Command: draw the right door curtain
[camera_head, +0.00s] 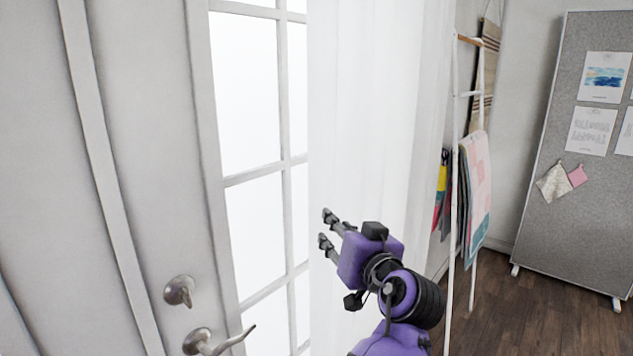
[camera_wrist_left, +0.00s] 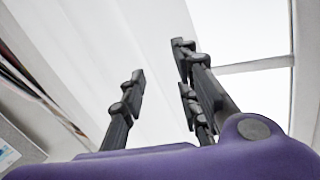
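The right door curtain (camera_head: 365,100) is a white sheer cloth hanging in soft folds. It covers the right part of the glass door (camera_head: 249,85), and its left edge hangs straight down, leaving panes bare to the left. My left gripper (camera_head: 326,229) is in front of the curtain near that left edge, with its fingers spread apart and pointing left. In the left wrist view the curtain (camera_wrist_left: 115,40) shows beyond the parted fingers (camera_wrist_left: 160,75), with a bare pane at the right. I see no cloth pinched between them; whether they touch it I cannot tell. My right gripper is out of view.
A door handle (camera_head: 217,341) and a round lock (camera_head: 179,291) stick out at the lower left. A white ladder rack (camera_head: 453,200) with hanging cloths (camera_head: 476,190) stands right of the curtain. A grey pinboard (camera_head: 541,230) stands further right. Some wooden floor (camera_head: 540,310) is clear.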

